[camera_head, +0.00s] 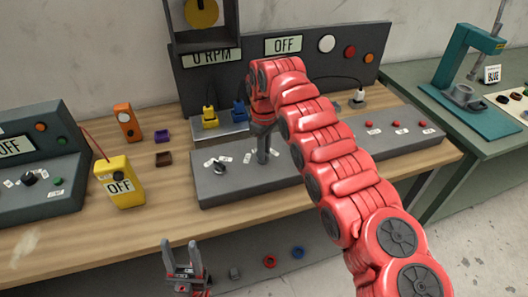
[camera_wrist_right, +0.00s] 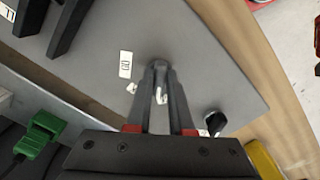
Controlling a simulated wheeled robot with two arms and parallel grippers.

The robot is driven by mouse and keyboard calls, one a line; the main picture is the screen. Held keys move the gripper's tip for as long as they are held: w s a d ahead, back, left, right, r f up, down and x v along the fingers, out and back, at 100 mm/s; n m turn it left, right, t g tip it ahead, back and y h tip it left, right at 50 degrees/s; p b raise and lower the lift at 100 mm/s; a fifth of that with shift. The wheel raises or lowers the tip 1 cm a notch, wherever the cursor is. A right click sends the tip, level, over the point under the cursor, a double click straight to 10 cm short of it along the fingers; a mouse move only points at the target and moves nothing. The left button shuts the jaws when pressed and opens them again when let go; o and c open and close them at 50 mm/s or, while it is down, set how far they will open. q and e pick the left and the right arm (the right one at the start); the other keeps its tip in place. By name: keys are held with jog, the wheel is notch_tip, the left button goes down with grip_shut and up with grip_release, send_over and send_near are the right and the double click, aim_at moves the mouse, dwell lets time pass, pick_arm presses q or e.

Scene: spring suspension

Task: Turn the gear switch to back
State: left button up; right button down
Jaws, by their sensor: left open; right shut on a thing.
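The grey control box (camera_head: 300,165) lies on the wooden table. In the right wrist view my right gripper (camera_wrist_right: 160,98) is shut on a dark switch, which I take to be the gear switch (camera_wrist_right: 158,66). The fingers hide most of it, so its pointing direction cannot be told. A "GO" label (camera_wrist_right: 125,64) lies beside it. A second black knob (camera_head: 218,166) with labels stands to the left on the same box. My left gripper (camera_head: 185,262) is open and empty, low in front of the table edge.
A back panel shows "0 RPM" (camera_head: 212,57) and "OFF" (camera_head: 283,45). A yellow meter (camera_head: 120,182) reading "OFF" stands left of the box. Yellow (camera_head: 210,117) and blue (camera_head: 239,110) plugs are behind it.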

jog(key=shift+w+n+p, duration=0.1)
jog(key=shift+n+p, duration=0.2)
jog(key=shift+n, duration=1.9)
jog(key=c, duration=0.8)
grip_release()
notch_tip(320, 180, up, 6)
jog(key=shift+a+r+p, duration=0.15)
jog(key=shift+r+p, duration=0.05)
jog(key=shift+p, duration=0.25)
notch_tip(320, 180, up, 11)
jog(key=p, duration=1.1)
